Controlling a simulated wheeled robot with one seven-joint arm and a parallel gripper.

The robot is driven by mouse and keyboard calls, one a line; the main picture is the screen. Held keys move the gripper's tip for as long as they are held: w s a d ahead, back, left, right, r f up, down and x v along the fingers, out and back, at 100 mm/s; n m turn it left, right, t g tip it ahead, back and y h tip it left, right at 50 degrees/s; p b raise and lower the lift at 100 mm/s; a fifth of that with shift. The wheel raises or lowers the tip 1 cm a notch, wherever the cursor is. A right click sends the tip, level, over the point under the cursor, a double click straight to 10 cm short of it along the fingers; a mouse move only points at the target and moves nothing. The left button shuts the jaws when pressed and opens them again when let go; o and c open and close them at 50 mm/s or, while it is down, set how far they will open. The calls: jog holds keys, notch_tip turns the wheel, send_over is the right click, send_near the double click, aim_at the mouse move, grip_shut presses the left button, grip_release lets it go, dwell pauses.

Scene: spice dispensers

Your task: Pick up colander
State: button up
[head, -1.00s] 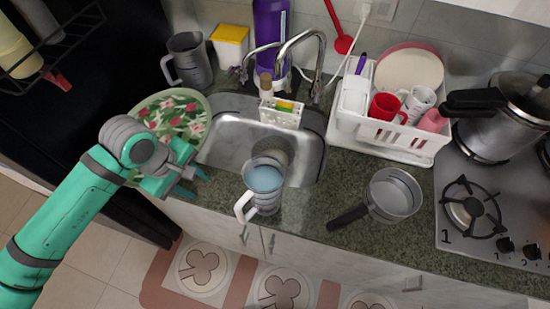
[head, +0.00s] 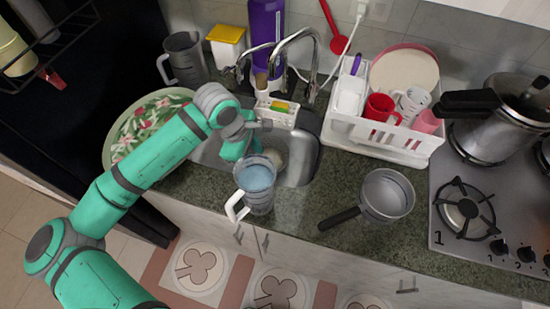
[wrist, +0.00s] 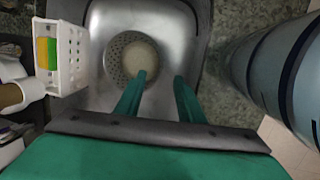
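The colander is a small round perforated metal piece (wrist: 118,62) with a pale centre, lying in the bottom of the sink in the wrist view. In the head view only part of the colander (head: 275,158) shows, behind the jug. My gripper (wrist: 158,84) is open and empty, pointing down into the sink, with its two green fingers apart. The colander lies beyond the fingertips, slightly left of their middle, and appears untouched. In the head view my gripper (head: 240,150) is over the left part of the sink, partly hidden by my arm.
A clear measuring jug (head: 256,186) stands at the sink's front edge, close to my gripper's right in the wrist view (wrist: 275,75). A white sponge caddy (head: 277,115) hangs by the tap (head: 313,65). A floral plate (head: 125,135) lies left. A pan (head: 388,196) sits right.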

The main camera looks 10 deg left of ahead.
jog(key=shift+n+y, duration=0.3)
jog(key=shift+y, duration=0.2)
jog(key=x, duration=1.3)
jog(key=shift+f, duration=0.25)
grip_shut()
